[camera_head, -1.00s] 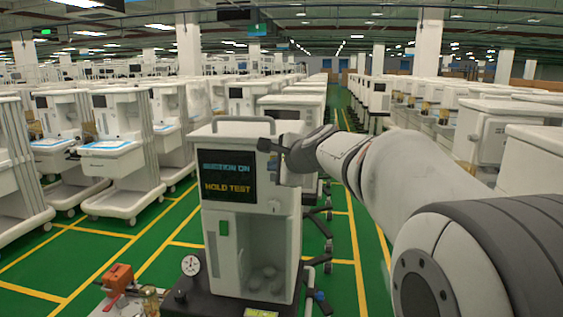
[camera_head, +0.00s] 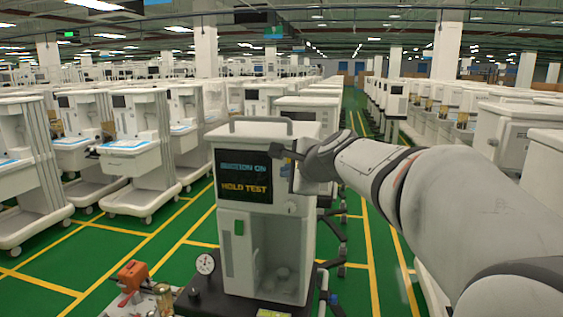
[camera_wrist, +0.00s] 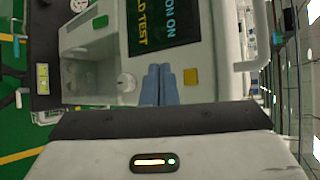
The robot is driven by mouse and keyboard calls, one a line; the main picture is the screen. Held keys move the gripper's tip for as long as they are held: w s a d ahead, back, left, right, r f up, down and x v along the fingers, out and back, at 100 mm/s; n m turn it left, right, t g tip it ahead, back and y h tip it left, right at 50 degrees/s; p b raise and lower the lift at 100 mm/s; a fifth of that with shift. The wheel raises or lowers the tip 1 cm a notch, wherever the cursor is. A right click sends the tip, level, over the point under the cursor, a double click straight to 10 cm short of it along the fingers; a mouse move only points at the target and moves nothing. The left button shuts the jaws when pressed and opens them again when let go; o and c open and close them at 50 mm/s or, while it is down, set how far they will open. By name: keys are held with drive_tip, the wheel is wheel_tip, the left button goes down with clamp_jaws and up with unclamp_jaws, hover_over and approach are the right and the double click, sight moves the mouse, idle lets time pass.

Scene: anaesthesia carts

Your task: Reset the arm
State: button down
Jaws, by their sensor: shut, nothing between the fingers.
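My gripper (camera_head: 276,151) is at the upper right front of a white suction unit (camera_head: 264,137), close to the right edge of its dark screen (camera_head: 244,177). The screen reads "SUCTION ON" and "HOLD TEST". In the wrist view the shut, empty blue-grey fingers (camera_wrist: 158,84) point at the unit's front panel, between a round white knob (camera_wrist: 126,82) and a yellow square button (camera_wrist: 190,76). I cannot tell whether the fingertips touch the panel. The unit shows turned on its side there.
A round gauge (camera_head: 205,264), an orange device (camera_head: 132,273) and a metal jar (camera_head: 163,297) stand at the lower left. Rows of white carts (camera_head: 139,143) line both sides. Green floor aisles with yellow lines lie between them.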

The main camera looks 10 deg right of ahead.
drive_tip(key=s+d+f+n+g+h, duration=0.1)
drive_tip(key=s+f+n+g, duration=0.3)
drive_tip(key=s+f+n, duration=0.5)
drive_tip(key=s+f+n+g+h, duration=0.2)
drive_tip(key=s+f+n+g, duration=0.3)
drive_tip(key=s+f+n, duration=0.4)
drive_tip(key=s+f, duration=0.5)
drive_tip(key=s, duration=0.5)
drive_tip(key=shift+s+d+h, duration=0.4)
